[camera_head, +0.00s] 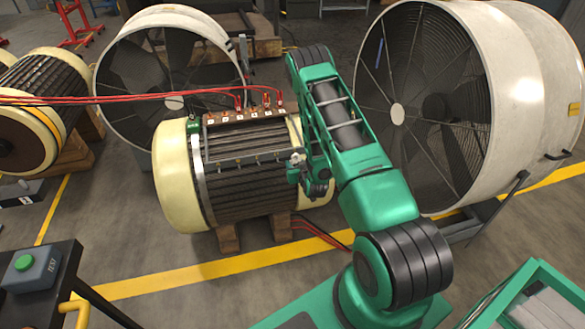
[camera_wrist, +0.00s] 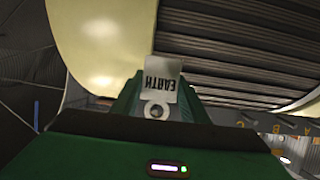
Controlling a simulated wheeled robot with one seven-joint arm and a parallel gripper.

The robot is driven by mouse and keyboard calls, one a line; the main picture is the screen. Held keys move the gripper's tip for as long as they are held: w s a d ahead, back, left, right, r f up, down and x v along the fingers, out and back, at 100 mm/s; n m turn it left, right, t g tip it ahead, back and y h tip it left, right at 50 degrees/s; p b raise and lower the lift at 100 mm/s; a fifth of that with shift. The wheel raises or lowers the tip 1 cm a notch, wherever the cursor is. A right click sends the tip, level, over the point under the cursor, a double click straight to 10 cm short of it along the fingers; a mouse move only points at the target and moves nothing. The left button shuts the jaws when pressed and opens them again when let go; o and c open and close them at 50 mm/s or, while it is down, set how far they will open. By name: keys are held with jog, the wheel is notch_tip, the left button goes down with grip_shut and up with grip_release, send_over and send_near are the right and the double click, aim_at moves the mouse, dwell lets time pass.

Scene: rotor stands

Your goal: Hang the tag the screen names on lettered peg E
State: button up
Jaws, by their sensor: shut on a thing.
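My gripper (camera_head: 297,160) is at the right front side of the cream-ended rotor (camera_head: 180,185), partly hidden by my arm. In the wrist view, my gripper (camera_wrist: 157,108) is shut on a pale tag (camera_wrist: 161,72) printed EARTH, which appears upside down. The tag has a ring with a hole at the gripper end. A row of small lettered labels (camera_head: 240,116) runs along the rotor's top; the letters are too small to read in the head view. In the wrist view, A, B and C show at lower right (camera_wrist: 277,127). I cannot pick out peg E.
Red cables (camera_head: 130,97) run from the left to the rotor's top row. Large caged fans stand behind left (camera_head: 174,102) and at right (camera_head: 398,113). A grey box with a green button (camera_head: 30,268) sits at lower left. A green bin (camera_head: 535,300) stands at lower right.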

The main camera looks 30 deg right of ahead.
jog(key=shift+w+d, duration=0.2)
jog(key=shift+w, duration=0.3)
jog(key=shift+w+f, duration=0.25)
jog(key=shift+f, duration=0.25)
dwell(0.8)
jog(key=o, duration=0.9)
jog(key=shift+c, duration=0.2)
jog(key=shift+s, duration=0.15)
jog(key=s+a, duration=0.2)
jog(key=s, duration=0.7)
jog(key=shift+s+a, duration=0.3)
jog(key=shift+a, duration=0.05)
